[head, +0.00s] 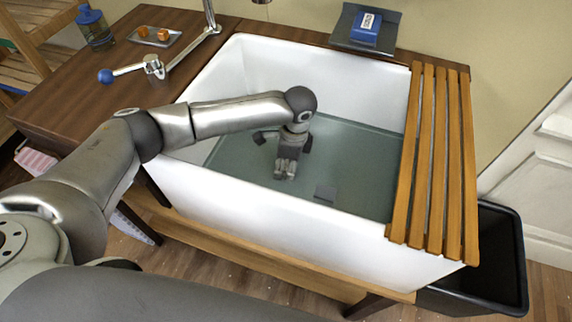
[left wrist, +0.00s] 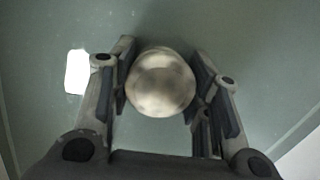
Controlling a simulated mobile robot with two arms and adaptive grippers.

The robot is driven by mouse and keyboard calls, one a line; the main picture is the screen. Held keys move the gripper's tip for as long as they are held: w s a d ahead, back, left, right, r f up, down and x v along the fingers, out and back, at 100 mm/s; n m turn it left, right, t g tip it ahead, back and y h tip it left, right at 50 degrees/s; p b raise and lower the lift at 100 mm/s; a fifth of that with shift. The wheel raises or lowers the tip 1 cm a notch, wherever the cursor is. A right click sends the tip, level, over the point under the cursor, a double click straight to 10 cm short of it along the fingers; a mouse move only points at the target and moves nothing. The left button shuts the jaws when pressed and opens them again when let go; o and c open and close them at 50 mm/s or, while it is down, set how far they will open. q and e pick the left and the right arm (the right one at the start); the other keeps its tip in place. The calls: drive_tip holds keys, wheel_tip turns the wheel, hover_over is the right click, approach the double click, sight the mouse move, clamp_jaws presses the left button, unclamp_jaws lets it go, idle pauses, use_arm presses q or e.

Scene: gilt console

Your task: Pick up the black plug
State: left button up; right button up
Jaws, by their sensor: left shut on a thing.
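My left gripper (head: 285,174) reaches down into the water in the white sink (head: 275,232), its fingers pointing at the sink floor. In the left wrist view, the gripper (left wrist: 162,85) is shut on a round, shiny, pale metallic thing (left wrist: 162,82) that sits between its two fingers. I cannot tell whether this is part of the black plug; no clearly black plug shows in either view. A small dark grey square piece (head: 325,192) lies in the water to the right of the gripper. My right gripper is not in view.
An orange-brown slatted rack (head: 432,160) lies across the sink's right edge. A black bin (head: 490,260) stands below it. A tap (head: 153,66) and a blue bottle (head: 95,27) stand on the left counter (head: 75,95). A white rectangle (left wrist: 77,72) shows beside the left finger.

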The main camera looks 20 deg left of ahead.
use_arm(q)
drive_tip(key=shift+r, duration=0.1)
drive_tip(key=shift+r, duration=0.25)
wheel_tip(320, 180, up, 2)
drive_tip(key=shift+r, duration=0.1)
drive_tip(key=s+d+r, duration=0.3)
drive_tip(key=r, duration=0.2)
drive_tip(key=shift+r, duration=0.2)
drive_tip(key=s+d+r, duration=0.1)
drive_tip(key=s+d, duration=0.1)
drive_tip(key=s+d+r, duration=0.2)
drive_tip(key=s, duration=0.1)
drive_tip(key=s+d+r, duration=0.1)
drive_tip(key=s+d, duration=0.1)
drive_tip(key=shift+s+d+r, duration=0.15)
drive_tip(key=shift+d+r, duration=0.15)
drive_tip(key=shift+r, duration=0.05)
